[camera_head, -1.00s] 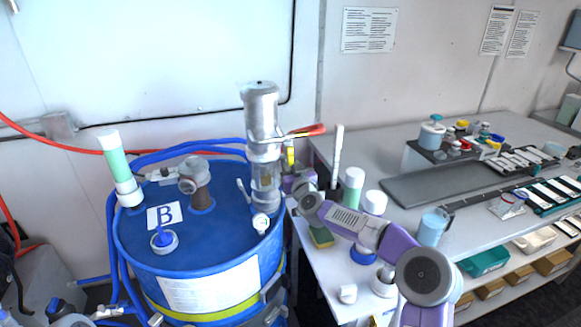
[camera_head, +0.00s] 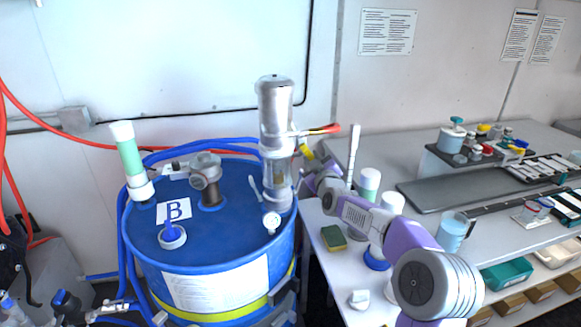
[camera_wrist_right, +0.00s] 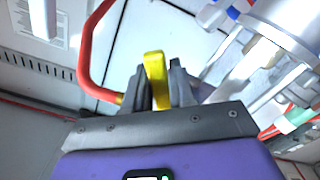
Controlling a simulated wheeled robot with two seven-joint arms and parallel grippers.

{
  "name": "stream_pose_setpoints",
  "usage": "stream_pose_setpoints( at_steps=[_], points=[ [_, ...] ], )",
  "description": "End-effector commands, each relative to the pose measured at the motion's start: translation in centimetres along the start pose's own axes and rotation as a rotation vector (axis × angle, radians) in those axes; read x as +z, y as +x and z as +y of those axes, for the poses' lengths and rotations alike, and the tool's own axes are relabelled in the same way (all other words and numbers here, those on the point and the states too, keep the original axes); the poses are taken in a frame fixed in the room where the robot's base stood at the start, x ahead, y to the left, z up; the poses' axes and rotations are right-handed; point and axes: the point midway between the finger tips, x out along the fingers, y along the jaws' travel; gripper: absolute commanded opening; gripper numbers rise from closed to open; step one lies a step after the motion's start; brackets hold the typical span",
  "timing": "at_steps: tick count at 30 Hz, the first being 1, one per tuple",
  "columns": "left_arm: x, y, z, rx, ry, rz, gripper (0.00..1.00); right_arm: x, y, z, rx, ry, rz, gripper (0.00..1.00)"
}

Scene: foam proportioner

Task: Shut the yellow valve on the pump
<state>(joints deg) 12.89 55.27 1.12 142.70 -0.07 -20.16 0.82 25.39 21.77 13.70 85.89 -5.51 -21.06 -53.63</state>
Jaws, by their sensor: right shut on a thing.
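The pump (camera_head: 275,115) is a silver upright cylinder on the blue drum marked B. The yellow valve (camera_head: 306,151) shows as a small tilted handle on the pump's right side, below a red-ended lever. My right gripper (camera_head: 312,166) is at the yellow handle, small and partly hidden in the head view. In the right wrist view the yellow valve handle (camera_wrist_right: 155,72) stands between the two dark fingers of my right gripper (camera_wrist_right: 160,88), which are shut on it. My left gripper is not in view.
The blue drum (camera_head: 235,235) carries a grey fitting (camera_head: 206,180) and a green-and-white tube (camera_head: 130,160). A red hose (camera_wrist_right: 88,60) curves close to the fingers. The white bench (camera_head: 350,270) on the right holds a sponge (camera_head: 333,238) and several bottles.

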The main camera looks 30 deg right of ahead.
Motion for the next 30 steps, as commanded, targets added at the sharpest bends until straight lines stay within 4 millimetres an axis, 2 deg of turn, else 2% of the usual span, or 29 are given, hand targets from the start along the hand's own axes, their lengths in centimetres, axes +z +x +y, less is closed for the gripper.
stream_pose_setpoints(
  at_steps=[18,30],
  points=[
    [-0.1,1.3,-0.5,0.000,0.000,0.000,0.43,-0.7,0.0,2.8,0.001,-0.572,-0.002,0.00],
    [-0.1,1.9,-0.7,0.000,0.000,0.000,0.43,-1.4,0.0,3.8,0.001,-0.802,-0.003,0.00]
  ],
)
